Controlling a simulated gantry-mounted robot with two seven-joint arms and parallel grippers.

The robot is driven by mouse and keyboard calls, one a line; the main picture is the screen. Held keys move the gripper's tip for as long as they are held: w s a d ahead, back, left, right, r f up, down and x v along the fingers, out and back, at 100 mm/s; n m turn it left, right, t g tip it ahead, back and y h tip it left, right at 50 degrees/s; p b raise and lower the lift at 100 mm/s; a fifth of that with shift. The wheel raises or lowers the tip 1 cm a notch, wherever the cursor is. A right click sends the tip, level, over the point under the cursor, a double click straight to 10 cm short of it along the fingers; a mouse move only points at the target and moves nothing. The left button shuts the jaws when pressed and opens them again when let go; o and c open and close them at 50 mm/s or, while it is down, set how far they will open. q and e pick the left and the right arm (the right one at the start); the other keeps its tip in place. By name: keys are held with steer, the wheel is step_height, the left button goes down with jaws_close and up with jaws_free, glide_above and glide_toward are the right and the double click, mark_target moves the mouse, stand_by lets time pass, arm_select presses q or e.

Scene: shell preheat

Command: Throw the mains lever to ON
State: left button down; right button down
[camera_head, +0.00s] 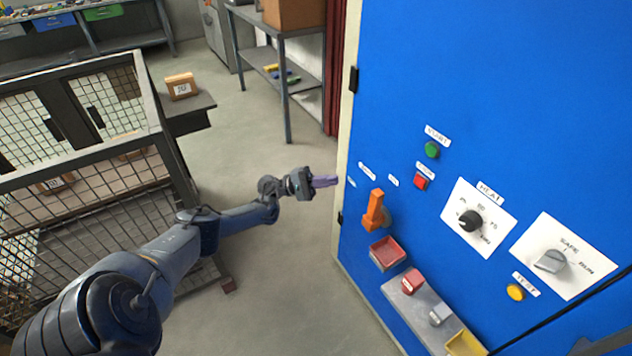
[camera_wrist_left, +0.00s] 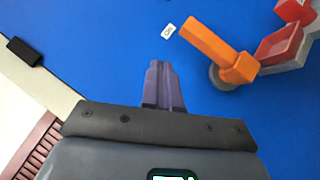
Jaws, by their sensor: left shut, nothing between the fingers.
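The orange mains lever (camera_head: 375,212) sticks out from the blue cabinet front, its handle pointing up in the head view. In the left wrist view the lever (camera_wrist_left: 212,48) slants from its round grey base to the upper left. A small white label (camera_wrist_left: 168,31), which seems to read ON, lies near the handle's tip. My left gripper (camera_head: 335,181) is shut and empty, its purple fingers left of the lever in the head view. In the wrist view the fingertips (camera_wrist_left: 160,66) are apart from the handle. My right gripper is not in view.
The blue cabinet (camera_head: 480,80) carries green (camera_head: 432,150) and red (camera_head: 421,181) buttons, a black heat knob (camera_head: 470,221) and a grey SAFE/RUN knob (camera_head: 550,261). A red bin (camera_head: 387,253) sits below the lever. A mesh cage (camera_head: 90,180) stands at left.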

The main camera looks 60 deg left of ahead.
arm_select(q)
steer(key=s+a, duration=0.2)
steer(key=shift+s+a+b, duration=0.3)
steer(key=shift+a+b, duration=0.05)
steer(key=shift+d, duration=0.1)
